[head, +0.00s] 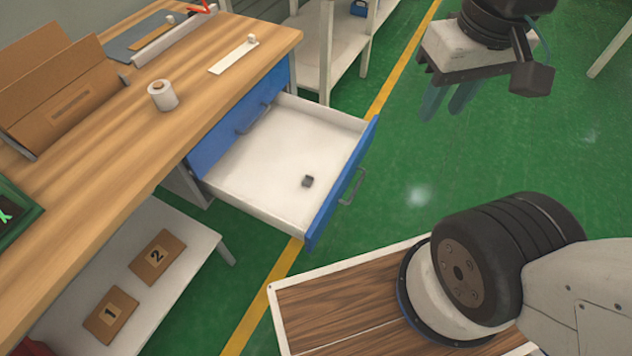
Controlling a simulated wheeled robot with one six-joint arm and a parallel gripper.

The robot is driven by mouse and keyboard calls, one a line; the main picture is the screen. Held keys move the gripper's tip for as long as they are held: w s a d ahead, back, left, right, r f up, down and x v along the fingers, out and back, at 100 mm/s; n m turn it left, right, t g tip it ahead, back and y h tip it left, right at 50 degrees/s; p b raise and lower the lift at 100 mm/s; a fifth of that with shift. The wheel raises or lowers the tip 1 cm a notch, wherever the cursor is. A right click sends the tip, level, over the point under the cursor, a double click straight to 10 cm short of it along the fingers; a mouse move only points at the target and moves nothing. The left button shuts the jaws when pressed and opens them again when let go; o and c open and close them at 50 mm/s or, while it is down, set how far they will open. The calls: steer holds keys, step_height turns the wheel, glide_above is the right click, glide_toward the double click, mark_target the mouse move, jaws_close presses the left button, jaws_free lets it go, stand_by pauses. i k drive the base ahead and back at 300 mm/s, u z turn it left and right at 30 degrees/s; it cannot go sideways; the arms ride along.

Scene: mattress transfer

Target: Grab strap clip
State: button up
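A small dark grey block (308,181), which looks like the strap clip, lies on the white floor of the open drawer (275,135), close to its blue front. My gripper (443,114) hangs at the upper right, over the green floor and outside the drawer. Its two bluish fingers point down and stand apart with nothing between them. The gripper is well away from the block, to its right and higher in the picture.
A wooden worktop (215,95) holds a white roll (163,95), a white strip (233,57) and cardboard pieces (65,85). A lower shelf bears cards numbered 1 (111,314) and 2 (158,257).

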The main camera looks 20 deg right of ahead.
mark_target(308, 180)
steer(key=z, duration=1.85)
steer(key=i, duration=1.55)
steer(key=u, duration=2.8)
